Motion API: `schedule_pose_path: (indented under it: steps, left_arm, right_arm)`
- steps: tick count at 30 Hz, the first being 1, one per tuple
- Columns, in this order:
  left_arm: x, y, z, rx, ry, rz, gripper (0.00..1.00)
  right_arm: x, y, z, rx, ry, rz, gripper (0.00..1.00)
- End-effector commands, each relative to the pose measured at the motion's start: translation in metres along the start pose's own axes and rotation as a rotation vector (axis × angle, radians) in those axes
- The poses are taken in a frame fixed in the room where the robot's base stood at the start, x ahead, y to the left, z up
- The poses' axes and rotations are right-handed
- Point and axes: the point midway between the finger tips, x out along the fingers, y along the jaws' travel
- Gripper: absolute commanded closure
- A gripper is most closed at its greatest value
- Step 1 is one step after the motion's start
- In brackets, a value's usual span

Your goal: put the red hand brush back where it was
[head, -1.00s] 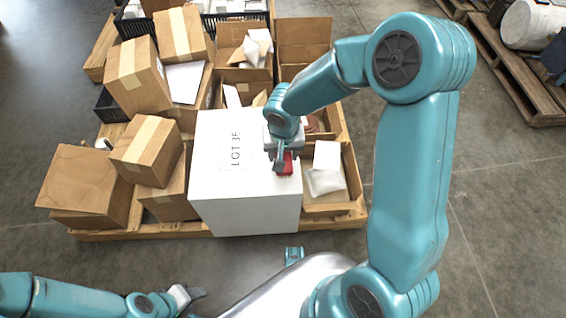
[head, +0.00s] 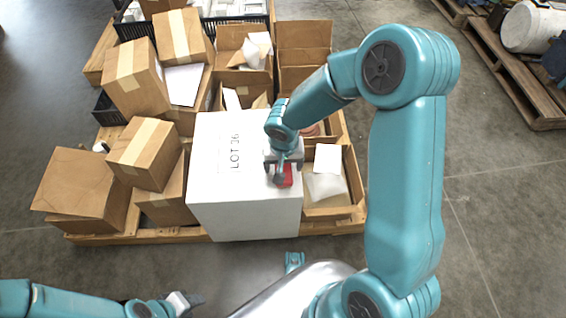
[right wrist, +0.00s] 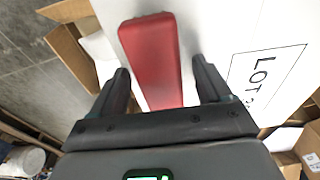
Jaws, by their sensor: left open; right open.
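The red hand brush (right wrist: 152,60) lies on top of the white box marked LOT (head: 225,205), near its right edge. In the head view the brush (head: 287,175) shows as a small red patch, partly hidden by my right gripper (head: 283,172). In the right wrist view my right gripper (right wrist: 165,80) is open, with one finger on each side of the brush's near end; I cannot tell whether they touch it. My left gripper (head: 190,303) is open and empty at the bottom left, over the floor in front of the pallet.
The wooden pallet (head: 180,235) carries several cardboard boxes left of and behind the white box. An open carton (head: 330,200) with white packing stands right of it. Another pallet (head: 515,75) is at the far right. The floor in front is clear.

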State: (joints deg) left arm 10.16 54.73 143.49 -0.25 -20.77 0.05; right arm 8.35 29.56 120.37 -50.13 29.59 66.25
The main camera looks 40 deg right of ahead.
Motion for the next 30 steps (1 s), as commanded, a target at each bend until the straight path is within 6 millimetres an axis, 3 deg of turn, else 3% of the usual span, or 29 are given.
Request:
schedule_pose_path:
  steps: [5,18,24,30]
  left_arm:
    - [-0.008,0.003,0.001,0.002,-0.002,0.0,0.57]
    - [-0.04,0.015,0.002,0.002,-0.002,0.0,0.57]
    - [-0.043,0.016,0.002,0.002,-0.002,0.0,0.57]
    - [-0.043,0.016,0.002,0.002,-0.002,0.0,0.57]
  right_arm:
    - [-0.01,0.0,-0.001,0.001,0.002,0.0,0.22]
    - [-0.105,0.0,-0.001,0.001,0.003,-0.002,0.22]
    - [-0.122,0.0,-0.001,0.0,0.001,-0.001,0.22]
    - [-0.123,0.0,0.0,0.0,0.0,0.0,0.22]
